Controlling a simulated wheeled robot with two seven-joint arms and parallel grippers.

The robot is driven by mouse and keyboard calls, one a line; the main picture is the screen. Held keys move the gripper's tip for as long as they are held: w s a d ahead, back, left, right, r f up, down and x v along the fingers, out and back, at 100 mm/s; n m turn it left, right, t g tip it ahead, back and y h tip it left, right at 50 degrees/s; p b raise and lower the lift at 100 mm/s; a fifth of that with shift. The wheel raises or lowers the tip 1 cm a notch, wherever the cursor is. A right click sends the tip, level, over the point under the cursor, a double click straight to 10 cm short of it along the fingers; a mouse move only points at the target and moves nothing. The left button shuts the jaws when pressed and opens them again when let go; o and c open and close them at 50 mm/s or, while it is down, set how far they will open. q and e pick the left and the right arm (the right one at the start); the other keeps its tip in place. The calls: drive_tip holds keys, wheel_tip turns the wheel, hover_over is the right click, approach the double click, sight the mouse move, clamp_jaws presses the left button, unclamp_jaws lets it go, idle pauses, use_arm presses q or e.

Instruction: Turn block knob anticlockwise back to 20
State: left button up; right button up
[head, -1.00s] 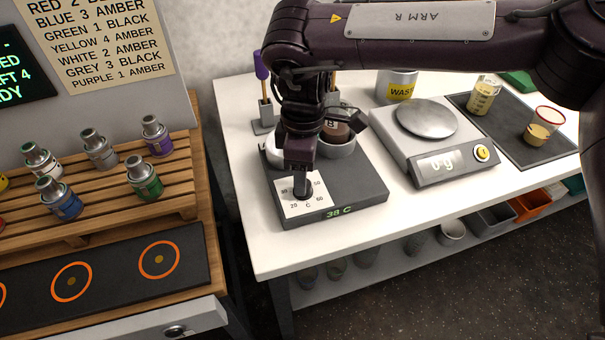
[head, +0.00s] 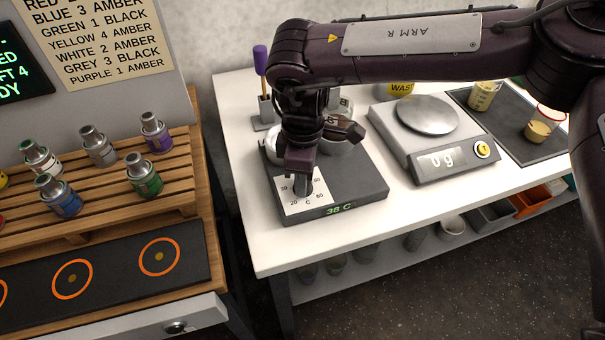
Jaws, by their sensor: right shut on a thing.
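The heating block (head: 355,192) is a dark grey unit on the white table, with a lit "38 C" readout on its front edge. A white dial plate (head: 318,197) with printed numbers, 20 among them, lies on its front left corner. My right gripper (head: 303,188) points down over the plate and is shut on the block knob, which is mostly hidden by the fingers. The knob's pointer cannot be made out. My left gripper is not in view.
A scale (head: 432,140) reading 0 g stands right of the block. A grey holder with a purple-handled tool (head: 261,62) is behind it. Cups (head: 338,135) sit on the block behind my gripper. A wooden rack (head: 100,195) with several bottles is at left.

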drive_tip(key=shift+n, duration=0.4)
drive_tip(key=shift+r+n, duration=0.1)
drive_tip(key=shift+n, duration=0.4)
drive_tip(key=n+p, duration=0.1)
drive_tip(key=n, duration=0.8)
drive_tip(key=n+p, duration=0.1)
drive_tip(key=n, duration=0.2)
drive_tip(key=shift+n, duration=0.3)
drive_tip(key=n, duration=0.3)
drive_tip(key=shift+n, duration=0.3)
drive_tip(key=n, duration=0.2)
drive_tip(key=shift+n+p, duration=0.35)
drive_tip(key=shift+n, duration=0.05)
drive_tip(key=n, duration=0.6)
drive_tip(key=shift+t, duration=0.3)
